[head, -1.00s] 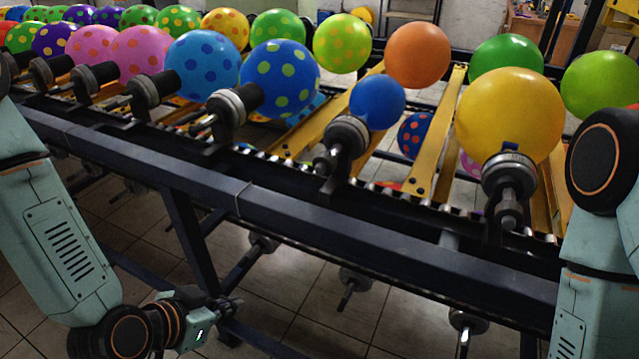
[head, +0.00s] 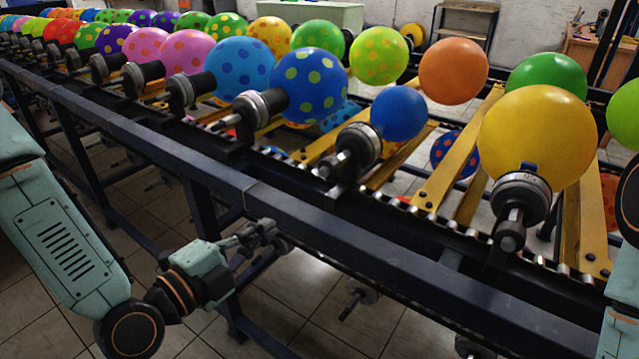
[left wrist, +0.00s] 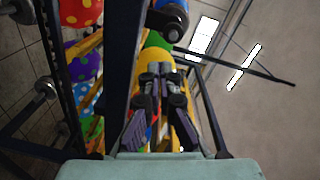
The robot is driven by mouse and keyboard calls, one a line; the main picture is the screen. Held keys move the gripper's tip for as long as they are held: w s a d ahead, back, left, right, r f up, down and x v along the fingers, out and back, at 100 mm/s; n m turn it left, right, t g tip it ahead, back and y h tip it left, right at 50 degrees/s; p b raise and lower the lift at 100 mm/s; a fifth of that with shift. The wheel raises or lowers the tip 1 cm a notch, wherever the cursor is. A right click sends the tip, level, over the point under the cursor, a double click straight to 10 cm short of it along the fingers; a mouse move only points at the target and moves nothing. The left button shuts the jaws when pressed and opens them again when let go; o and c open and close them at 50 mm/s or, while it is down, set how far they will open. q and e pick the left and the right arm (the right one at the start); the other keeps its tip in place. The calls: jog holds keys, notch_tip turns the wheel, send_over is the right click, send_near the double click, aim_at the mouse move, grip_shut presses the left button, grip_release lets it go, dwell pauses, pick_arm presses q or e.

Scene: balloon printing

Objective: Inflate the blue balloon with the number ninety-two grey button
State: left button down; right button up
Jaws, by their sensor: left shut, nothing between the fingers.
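The plain blue balloon (head: 399,113) is small and smooth. It sits on a black and grey round holder (head: 360,146) on the rack, between a dotted blue balloon (head: 309,85) and a large yellow one (head: 535,138). No number ninety-two is readable on any grey part. My left gripper (head: 266,229) is low in front of the rack's front rail, below and left of the blue balloon's holder, apart from it. Its fingers are shut and empty, and they also show in the left wrist view (left wrist: 154,68). My right gripper is out of view.
The dark front rail (head: 320,229) runs along the rack between my left gripper and the holders. More holders with coloured balloons stretch to the far left. Spindles (head: 356,297) hang below the rail. Tiled floor is open beneath.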

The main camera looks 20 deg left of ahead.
pick_arm(q)
jog(key=r+m, duration=0.1)
jog(key=m+b, duration=0.2)
jog(key=b, duration=0.2)
send_near(322, 174)
jog(key=shift+t, duration=0.4)
jog(key=x, duration=0.4)
jog(key=b+x, duration=0.1)
jog(key=x, duration=0.1)
jog(key=shift+w+d+f, duration=0.15)
jog(key=shift+d+f, duration=0.05)
jog(key=shift+f, duration=0.2)
jog(key=shift+w, duration=0.25)
